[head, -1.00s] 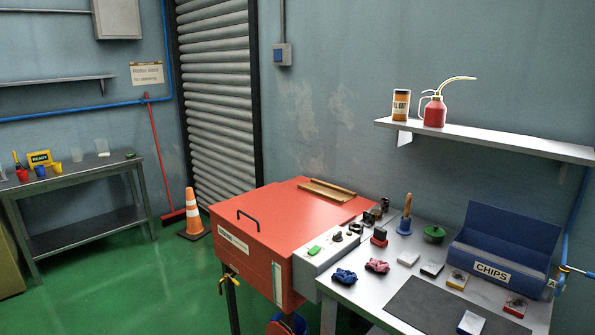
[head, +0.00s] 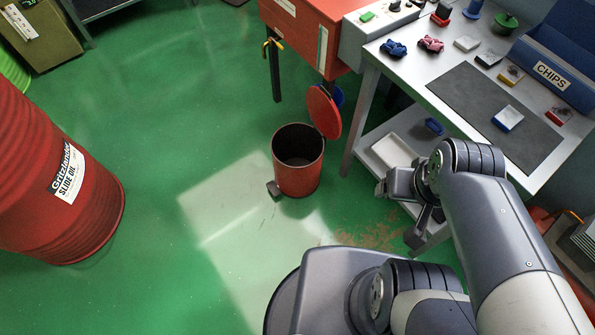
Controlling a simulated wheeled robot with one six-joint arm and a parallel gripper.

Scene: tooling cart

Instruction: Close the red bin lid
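The red bin (head: 297,172) stands upright on the green floor in the middle of the head view. Its round red lid (head: 324,112) is open and stands tilted up at the bin's right rear edge. The dark inside of the bin shows. A small pedal (head: 273,188) sticks out at its lower left. My gripper (head: 390,190) is to the right of the bin, apart from it and from the lid, in front of the bench's lower shelf. Its fingers are too small and turned to tell whether they are open.
A steel bench (head: 365,95) with small items on top stands to the right, a white tray (head: 393,151) on its lower shelf. A red cabinet (head: 310,35) on legs stands behind the bin. A large red drum (head: 55,180) is at the left. Floor between drum and bin is clear.

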